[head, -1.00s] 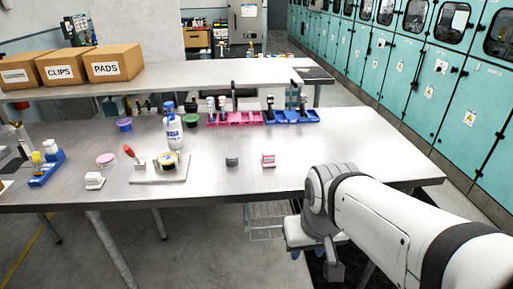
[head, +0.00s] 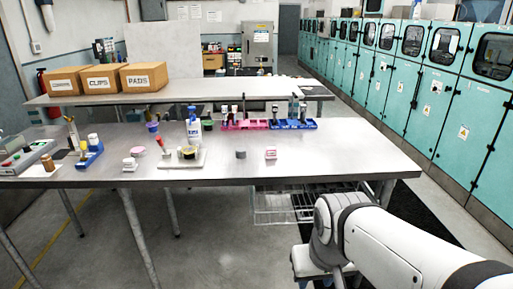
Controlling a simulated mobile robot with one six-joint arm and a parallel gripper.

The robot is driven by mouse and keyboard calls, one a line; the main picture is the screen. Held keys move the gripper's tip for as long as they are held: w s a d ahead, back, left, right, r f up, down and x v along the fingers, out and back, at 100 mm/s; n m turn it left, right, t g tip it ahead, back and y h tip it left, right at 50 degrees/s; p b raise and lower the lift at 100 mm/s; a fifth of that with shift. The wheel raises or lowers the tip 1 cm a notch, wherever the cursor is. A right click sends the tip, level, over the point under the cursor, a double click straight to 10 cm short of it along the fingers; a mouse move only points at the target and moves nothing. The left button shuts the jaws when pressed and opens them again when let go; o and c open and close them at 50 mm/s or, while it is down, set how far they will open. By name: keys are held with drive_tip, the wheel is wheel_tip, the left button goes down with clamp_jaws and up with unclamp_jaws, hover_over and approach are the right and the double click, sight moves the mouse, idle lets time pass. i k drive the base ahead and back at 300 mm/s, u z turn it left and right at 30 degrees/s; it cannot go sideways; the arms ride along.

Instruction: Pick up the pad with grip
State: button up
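Several small items stand on the steel table (head: 330,160) in the head view, and I cannot tell for sure which one is the pad with grip. A small white block with a raised top (head: 129,164) stands left of the middle. A small grey round piece (head: 241,154) and a small white and pink-red block (head: 271,154) stand near the front edge. My arm shows at the lower right, in front of the table. My gripper is not in view.
A white board (head: 183,163) holds a red-handled tool and a dark round piece. Labelled boxes (head: 144,76) sit on the back table. The table's right part is clear.

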sight(270, 153)
drive_tip(key=u, duration=0.1)
drive_tip(key=i, duration=1.8)
drive_tip(key=z, duration=0.6)
drive_tip(key=k, duration=0.85)
drive_tip(key=z, duration=0.15)
drive_tip(key=i, duration=0.85)
drive_tip(key=u, duration=0.05)
